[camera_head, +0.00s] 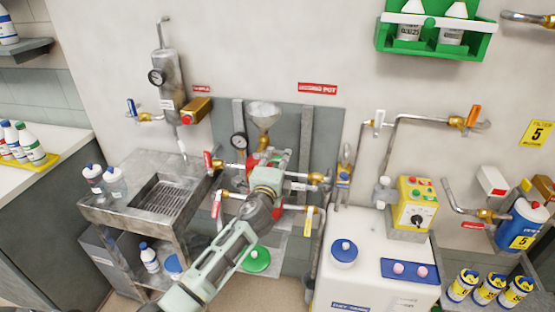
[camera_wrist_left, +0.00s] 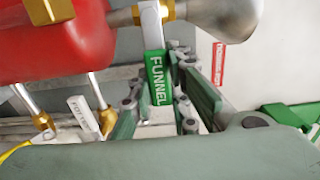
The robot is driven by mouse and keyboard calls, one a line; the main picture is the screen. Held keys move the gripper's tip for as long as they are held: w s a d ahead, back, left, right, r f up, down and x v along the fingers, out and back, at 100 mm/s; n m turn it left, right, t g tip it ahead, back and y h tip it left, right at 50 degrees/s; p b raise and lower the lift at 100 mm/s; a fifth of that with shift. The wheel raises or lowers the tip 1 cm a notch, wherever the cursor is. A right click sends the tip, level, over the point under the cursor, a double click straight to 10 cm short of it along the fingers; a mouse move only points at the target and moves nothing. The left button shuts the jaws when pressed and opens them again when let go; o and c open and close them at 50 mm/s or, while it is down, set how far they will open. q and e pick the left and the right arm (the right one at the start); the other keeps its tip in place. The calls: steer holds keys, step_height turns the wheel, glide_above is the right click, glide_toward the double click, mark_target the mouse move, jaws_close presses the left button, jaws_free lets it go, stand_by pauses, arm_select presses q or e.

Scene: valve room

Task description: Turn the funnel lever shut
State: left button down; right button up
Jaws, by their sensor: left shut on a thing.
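In the left wrist view the funnel lever (camera_wrist_left: 160,80) is a flat handle with a white upper part and a green "FUNNEL" sleeve. It hangs down in the picture from a brass fitting under a grey metal funnel body. My left gripper (camera_wrist_left: 157,105) has its fingers on both sides of the green sleeve and is shut on it. In the head view my left gripper (camera_head: 271,165) is in front of the red pot, just below the steel funnel (camera_head: 264,112); it hides the lever there. My right gripper is not in view.
The red pot (camera_wrist_left: 55,35) is close beside the fingers, with a white lever (camera_wrist_left: 84,114) below it. A white cabinet (camera_head: 370,275) is at right.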

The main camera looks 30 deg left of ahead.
arm_select(q)
steer(key=c, duration=1.6)
jaws_free()
steer(key=shift+f, duration=0.1)
steer(key=v, duration=1.2)
steer(key=shift+d, duration=0.1)
